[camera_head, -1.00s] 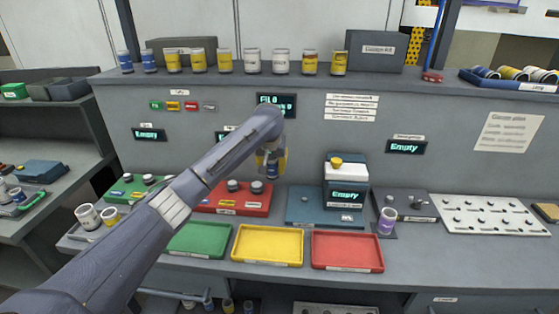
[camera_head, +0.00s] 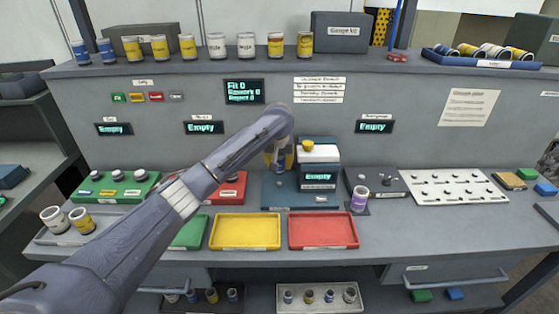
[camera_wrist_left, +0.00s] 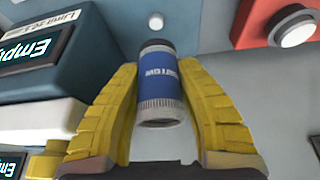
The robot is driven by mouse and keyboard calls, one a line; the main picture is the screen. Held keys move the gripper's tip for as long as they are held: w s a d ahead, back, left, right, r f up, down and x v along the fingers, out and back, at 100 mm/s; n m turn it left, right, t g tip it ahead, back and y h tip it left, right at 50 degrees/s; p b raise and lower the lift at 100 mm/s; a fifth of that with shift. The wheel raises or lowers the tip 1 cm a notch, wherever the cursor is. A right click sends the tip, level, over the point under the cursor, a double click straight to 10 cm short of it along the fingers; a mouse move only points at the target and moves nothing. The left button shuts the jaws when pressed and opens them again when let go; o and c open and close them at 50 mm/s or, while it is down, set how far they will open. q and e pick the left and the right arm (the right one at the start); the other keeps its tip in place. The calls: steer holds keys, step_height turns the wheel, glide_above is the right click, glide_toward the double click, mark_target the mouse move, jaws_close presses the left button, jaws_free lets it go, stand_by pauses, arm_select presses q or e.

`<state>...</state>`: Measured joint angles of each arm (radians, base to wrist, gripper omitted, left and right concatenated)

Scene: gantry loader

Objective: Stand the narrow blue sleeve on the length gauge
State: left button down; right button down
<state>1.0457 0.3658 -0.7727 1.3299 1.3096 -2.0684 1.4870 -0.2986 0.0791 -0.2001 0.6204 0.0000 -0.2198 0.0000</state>
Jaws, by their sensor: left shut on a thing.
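My left gripper (camera_head: 280,160) is shut on the narrow blue sleeve (camera_wrist_left: 159,79), which sits between its yellow fingers in the left wrist view. The sleeve has a blue printed band and grey ends. In the head view the gripper is over the left part of a blue-based station (camera_head: 285,194), beside its white-topped box with an "Empty" display. I cannot read a name on this station to confirm it is the length gauge. The dark box (camera_wrist_left: 100,22) beside the left finger in the wrist view carries a "Limit" label and an "Empty" display. My right gripper is out of view.
A yellow tray (camera_head: 245,247) and a red tray (camera_head: 322,246) lie in front. A purple-banded sleeve (camera_head: 359,199) stands to the right, before a white pegged board (camera_head: 440,202). Several cans line the shelf (camera_head: 350,60) above. The front counter strip is clear.

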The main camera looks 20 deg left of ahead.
mark_target(280, 181)
arm_select(q)
steer(key=shift+f, duration=2.85)
steer(key=shift+f, duration=0.3)
steer(key=c, duration=0.9)
jaws_free()
steer(key=v, duration=1.2)
steer(key=shift+s+d+f, duration=0.1)
